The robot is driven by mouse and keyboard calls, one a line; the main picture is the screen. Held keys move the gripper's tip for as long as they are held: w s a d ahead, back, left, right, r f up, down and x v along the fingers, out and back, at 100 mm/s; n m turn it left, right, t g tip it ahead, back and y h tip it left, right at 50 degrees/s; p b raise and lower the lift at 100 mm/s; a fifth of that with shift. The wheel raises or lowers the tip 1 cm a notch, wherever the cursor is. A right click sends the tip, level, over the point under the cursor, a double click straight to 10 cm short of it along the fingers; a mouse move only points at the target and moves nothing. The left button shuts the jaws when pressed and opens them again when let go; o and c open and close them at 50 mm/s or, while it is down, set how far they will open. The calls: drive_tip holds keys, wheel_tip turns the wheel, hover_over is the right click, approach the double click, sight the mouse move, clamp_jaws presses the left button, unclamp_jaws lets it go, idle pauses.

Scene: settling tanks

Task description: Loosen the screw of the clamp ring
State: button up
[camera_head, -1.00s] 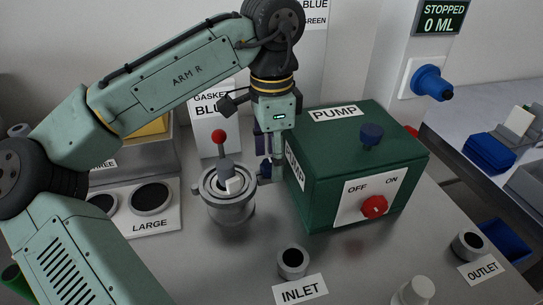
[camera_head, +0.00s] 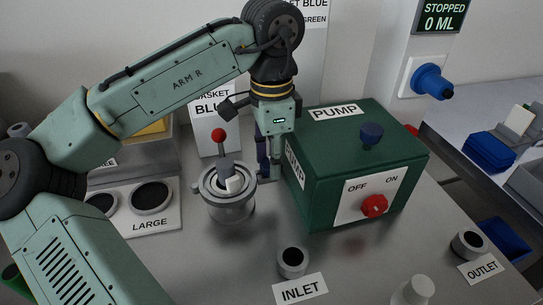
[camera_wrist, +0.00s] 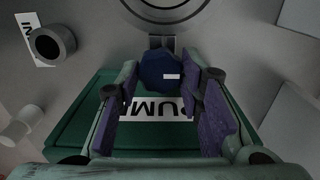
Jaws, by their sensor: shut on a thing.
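The clamp ring (camera_head: 247,184) sits round the top of a grey metal pot (camera_head: 232,209), left of the green pump; part of the ring also shows at the top of the wrist view (camera_wrist: 158,12). The screw's blue faceted knob (camera_wrist: 160,70), with a white mark, stands out from the ring toward the pump. My gripper (camera_wrist: 173,85) points down between pot and pump, its purple-padded fingers on either side of the knob and shut on it. In the head view my gripper (camera_head: 268,170) hides the knob.
The green pump (camera_head: 340,160), with a blue knob on top and a red OFF/ON dial (camera_head: 374,205), stands close on the right. A red-tipped lever (camera_head: 219,136) rises from the pot. The inlet port (camera_head: 292,262) is in front; bare bench lies between.

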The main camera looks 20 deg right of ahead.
drive_tip(key=shift+c, duration=0.9)
drive_tip(key=n+p, duration=0.2)
drive_tip(key=shift+r+n, duration=0.15)
drive_tip(key=shift+n, duration=0.25)
drive_tip(key=n+p, duration=0.3)
drive_tip(key=n, duration=0.7)
drive_tip(key=shift+n, duration=2.6)
